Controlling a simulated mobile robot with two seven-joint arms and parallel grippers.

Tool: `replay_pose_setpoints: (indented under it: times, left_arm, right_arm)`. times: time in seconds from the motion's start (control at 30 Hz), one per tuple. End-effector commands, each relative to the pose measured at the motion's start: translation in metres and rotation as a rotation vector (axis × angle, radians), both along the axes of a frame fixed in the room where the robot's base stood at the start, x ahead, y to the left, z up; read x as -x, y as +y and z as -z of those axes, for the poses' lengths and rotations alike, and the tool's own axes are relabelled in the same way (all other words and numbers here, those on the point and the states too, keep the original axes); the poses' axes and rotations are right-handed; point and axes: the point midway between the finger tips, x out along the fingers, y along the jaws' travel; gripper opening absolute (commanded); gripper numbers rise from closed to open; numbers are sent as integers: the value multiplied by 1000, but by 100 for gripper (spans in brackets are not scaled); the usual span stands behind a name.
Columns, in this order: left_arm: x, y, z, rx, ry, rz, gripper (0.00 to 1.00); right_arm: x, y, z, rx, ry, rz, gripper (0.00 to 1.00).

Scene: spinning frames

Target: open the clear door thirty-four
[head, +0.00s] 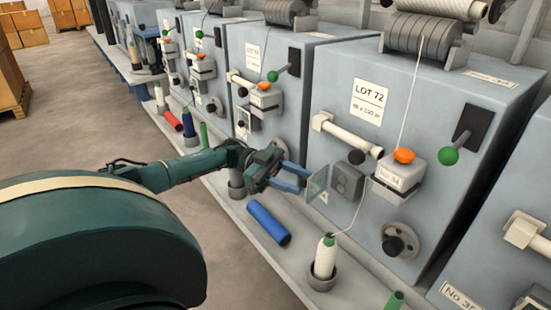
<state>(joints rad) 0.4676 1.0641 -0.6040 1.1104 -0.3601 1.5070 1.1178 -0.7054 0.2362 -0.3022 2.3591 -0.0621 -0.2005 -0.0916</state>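The clear door (317,187) is a small see-through panel on the grey-blue machine marked LOT 72. My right gripper is not in view.
A white bobbin (325,257) stands in a grey cup on the ledge below the door, with thread running up from it. A blue tube (268,223) lies on the ledge below my gripper. Similar machines stand on both sides. The floor (95,115) at left is clear.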

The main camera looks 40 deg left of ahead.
Motion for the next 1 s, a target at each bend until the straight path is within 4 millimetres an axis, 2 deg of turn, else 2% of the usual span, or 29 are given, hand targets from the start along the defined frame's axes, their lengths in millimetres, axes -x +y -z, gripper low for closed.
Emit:
replay_pose_setpoints:
  times: [0.3, 0.5, 0.7, 1.0]
  left_arm:
    - [14, 69, 1, -1, -2, -7, 38]
    - [20, 100, 2, 0, -3, -3, 38]
    - [24, 114, 1, 1, -1, 0, 38]
    - [26, 117, 0, 1, 0, 0, 38]
  right_arm:
    - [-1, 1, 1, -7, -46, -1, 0]
    - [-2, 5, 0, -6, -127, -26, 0]
    - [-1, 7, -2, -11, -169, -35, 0]
    - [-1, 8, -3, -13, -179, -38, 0]
